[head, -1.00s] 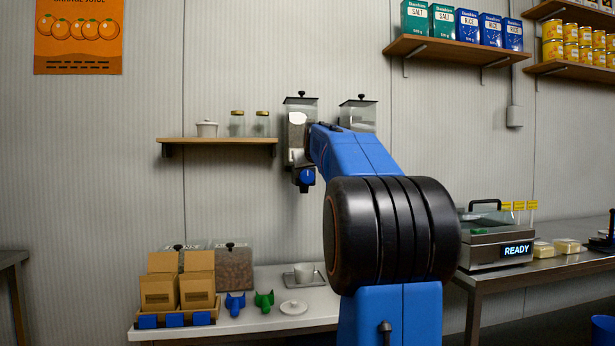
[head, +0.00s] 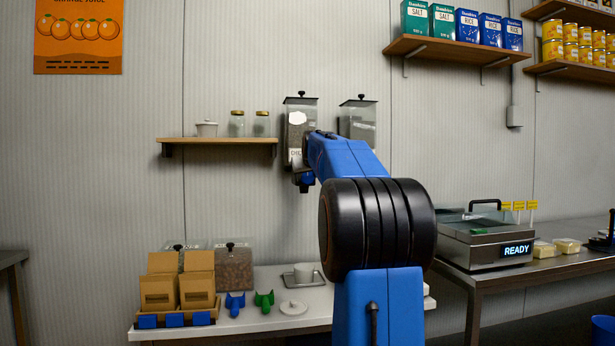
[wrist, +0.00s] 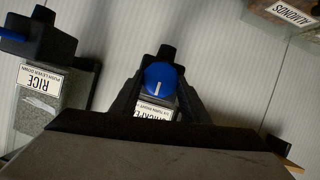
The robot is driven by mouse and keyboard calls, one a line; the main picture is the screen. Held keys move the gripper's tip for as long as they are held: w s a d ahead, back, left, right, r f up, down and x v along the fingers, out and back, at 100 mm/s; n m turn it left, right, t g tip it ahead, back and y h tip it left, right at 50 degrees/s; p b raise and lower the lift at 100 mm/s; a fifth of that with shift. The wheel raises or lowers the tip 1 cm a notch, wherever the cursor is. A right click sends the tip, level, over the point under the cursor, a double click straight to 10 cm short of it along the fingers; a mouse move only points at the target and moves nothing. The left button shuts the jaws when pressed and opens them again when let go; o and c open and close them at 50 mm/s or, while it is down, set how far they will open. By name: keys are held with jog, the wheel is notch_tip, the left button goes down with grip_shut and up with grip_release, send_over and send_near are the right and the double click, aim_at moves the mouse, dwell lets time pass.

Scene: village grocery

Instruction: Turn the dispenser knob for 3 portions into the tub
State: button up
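The chickpea dispenser (head: 297,135) hangs on the wall, clear-sided with a label. In the head view the gripper (head: 303,180) is at the dispenser's lower front and partly hides the knob. A white tub (head: 304,272) stands on a small tray (head: 288,281) on the counter below. A white lid (head: 293,307) lies in front.
The rice dispenser (wrist: 40,95) with a push lever is beside it, also in the head view (head: 358,120). A shelf (head: 217,141) with jars is left. Cardboard boxes (head: 160,292) and blue and green scoops (head: 264,301) stand on the counter.

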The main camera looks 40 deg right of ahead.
jog(key=shift+m, duration=0.3)
jog(key=m+y, duration=0.1)
jog(key=m+t+y, duration=0.1)
jog(key=shift+s+d+m, duration=0.15)
jog(key=shift+d+m, duration=0.1)
jog(key=shift+m, duration=0.05)
jog(key=m, duration=0.1)
jog(key=m+t+y, duration=0.1)
jog(key=m, duration=0.1)
jog(key=shift+s+d+f+t+y, duration=0.1)
jog(key=shift+d+f+t+y, duration=0.05)
jog(key=shift+t+y, duration=0.15)
jog(key=m, duration=0.1)
jog(key=m+t+y, duration=0.1)
jog(key=m, duration=0.1)
jog(key=shift+d+f+t, duration=0.1)
jog(key=shift+f+t, duration=0.05)
jog(key=shift+t, duration=0.15)
jog(key=shift+s+f+m+t+y, duration=0.15)
jog(key=shift+m+t, duration=0.25)
jog(key=shift+m, duration=0.45)
jog(key=shift+w+m+t+y, duration=0.1)
jog(key=shift+m+t+y, duration=0.25)
jog(key=shift+m, duration=0.5)
jog(key=o, duration=1.1)
jog(key=shift+c, duration=0.2)
